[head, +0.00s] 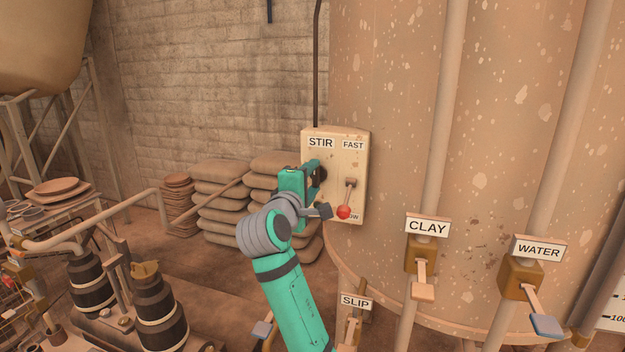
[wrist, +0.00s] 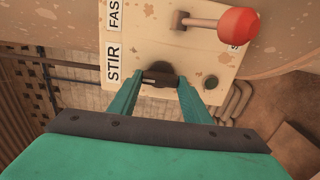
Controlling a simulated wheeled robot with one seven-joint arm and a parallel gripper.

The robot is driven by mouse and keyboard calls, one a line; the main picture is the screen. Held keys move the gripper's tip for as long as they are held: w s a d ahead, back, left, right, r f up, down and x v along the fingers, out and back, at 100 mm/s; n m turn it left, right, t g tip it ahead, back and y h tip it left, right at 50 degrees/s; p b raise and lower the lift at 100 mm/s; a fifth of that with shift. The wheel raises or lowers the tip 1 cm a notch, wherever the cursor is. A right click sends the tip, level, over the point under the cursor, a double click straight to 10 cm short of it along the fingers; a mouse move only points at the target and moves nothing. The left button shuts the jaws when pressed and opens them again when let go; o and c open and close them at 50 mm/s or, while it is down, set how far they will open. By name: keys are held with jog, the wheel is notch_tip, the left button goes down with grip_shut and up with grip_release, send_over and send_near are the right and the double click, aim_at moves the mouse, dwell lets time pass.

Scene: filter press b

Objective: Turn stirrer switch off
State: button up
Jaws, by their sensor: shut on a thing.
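The stirrer control box (head: 358,187) is a cream panel on the side of the large tank, with STIR and FAST labels. The stirrer switch is a dark round knob below the STIR label; it shows in the wrist view (wrist: 160,70). My gripper (head: 317,173) is at this knob, with its two teal fingers on either side of it in the wrist view (wrist: 159,84), shut on it. In the head view my gripper hides most of the knob. Which way the knob is turned I cannot tell.
A speed lever with a red ball (head: 344,212) sits just right of my gripper, pointing down to a partly hidden label. CLAY (head: 424,290), WATER (head: 544,325) and SLIP (head: 355,302) valves stand lower right. Stacked sacks (head: 218,205) lie behind, left.

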jog(key=shift+a, duration=0.1)
jog(key=o, duration=1)
jog(key=shift+o, duration=0.2)
jog(key=shift+s, duration=0.1)
jog(key=v, duration=1)
jog(key=shift+s, duration=0.3)
